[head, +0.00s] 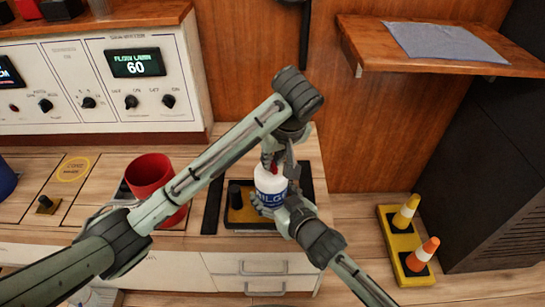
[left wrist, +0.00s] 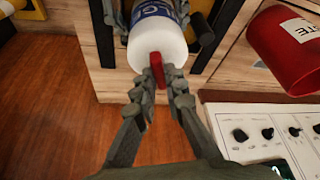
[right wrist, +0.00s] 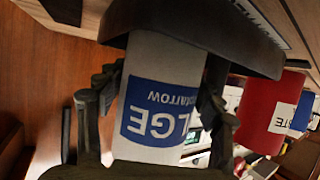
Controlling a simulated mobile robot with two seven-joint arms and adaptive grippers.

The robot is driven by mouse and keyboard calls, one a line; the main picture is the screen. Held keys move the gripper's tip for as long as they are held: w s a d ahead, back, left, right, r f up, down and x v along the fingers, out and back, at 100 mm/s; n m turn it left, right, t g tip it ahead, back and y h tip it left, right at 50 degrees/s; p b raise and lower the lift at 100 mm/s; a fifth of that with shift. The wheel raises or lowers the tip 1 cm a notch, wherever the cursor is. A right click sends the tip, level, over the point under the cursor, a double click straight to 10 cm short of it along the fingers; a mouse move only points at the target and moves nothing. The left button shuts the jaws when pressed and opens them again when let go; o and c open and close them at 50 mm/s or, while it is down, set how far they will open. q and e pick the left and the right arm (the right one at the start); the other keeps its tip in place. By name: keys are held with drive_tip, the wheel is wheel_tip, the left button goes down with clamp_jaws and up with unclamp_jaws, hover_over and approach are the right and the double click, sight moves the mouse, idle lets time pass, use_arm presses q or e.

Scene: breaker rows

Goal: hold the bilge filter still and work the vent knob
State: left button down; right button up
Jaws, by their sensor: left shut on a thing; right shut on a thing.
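The bilge filter (head: 271,184) is a white bottle with a blue label, standing upright at the counter's front. Its lower end meets a dark base (right wrist: 190,35) in the right wrist view. The red vent knob (left wrist: 157,72) is on its top. My left gripper (left wrist: 157,84) comes down from above, its fingertips closed on the knob. My right gripper (right wrist: 160,88) is closed around the bottle's sides, and its fingers also show in the left wrist view. The knob is hidden in the right wrist view and mostly covered by my left gripper in the head view.
A red container (head: 149,171) stands to the left, behind my left arm. A control panel (head: 120,75) with a display reading 60 is at the back. A shelf with a cloth (head: 445,41) juts out at upper right. Small cones on a yellow base (head: 388,240) stand at lower right.

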drive_tip(key=shift+r, duration=0.1)
use_arm(q)
drive_tip(key=c, duration=1.6)
unclamp_jaws()
drive_tip(key=shift+d+r, duration=0.25)
drive_tip(key=shift+r, duration=0.65)
drive_tip(key=shift+s+a+r, duration=0.15)
drive_tip(key=shift+s+r, duration=0.1)
drive_tip(key=shift+r, duration=0.1)
drive_tip(key=v, duration=0.9)
drive_tip(key=shift+s+r, duration=0.15)
drive_tip(key=shift+s, duration=0.15)
